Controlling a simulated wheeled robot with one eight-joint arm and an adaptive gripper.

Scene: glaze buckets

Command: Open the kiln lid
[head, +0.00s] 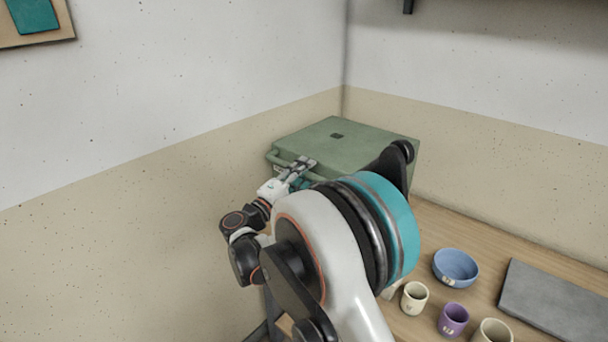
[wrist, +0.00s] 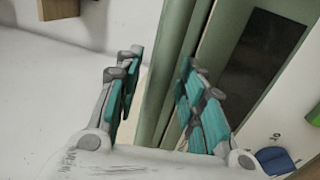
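The green kiln (head: 392,150) stands on the bench in the corner, its flat lid (head: 345,133) down, with a small dark patch on top. A green handle bar (head: 275,157) runs along its front left edge. My gripper (head: 304,163) is at that edge, by the handle. In the wrist view my gripper (wrist: 160,68) is open, with teal-padded fingers apart. A long green bar (wrist: 166,75), which looks like the handle, passes between or just beyond the fingers; I cannot tell whether they touch it. My arm hides much of the kiln's front.
On the bench to the right are a blue bowl (head: 456,266), a cream cup (head: 414,298), a purple cup (head: 453,319), a beige cup (head: 493,331) and a grey slab (head: 560,302). Walls close in behind and left of the kiln. A dark shelf or bracket (head: 408,6) is above.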

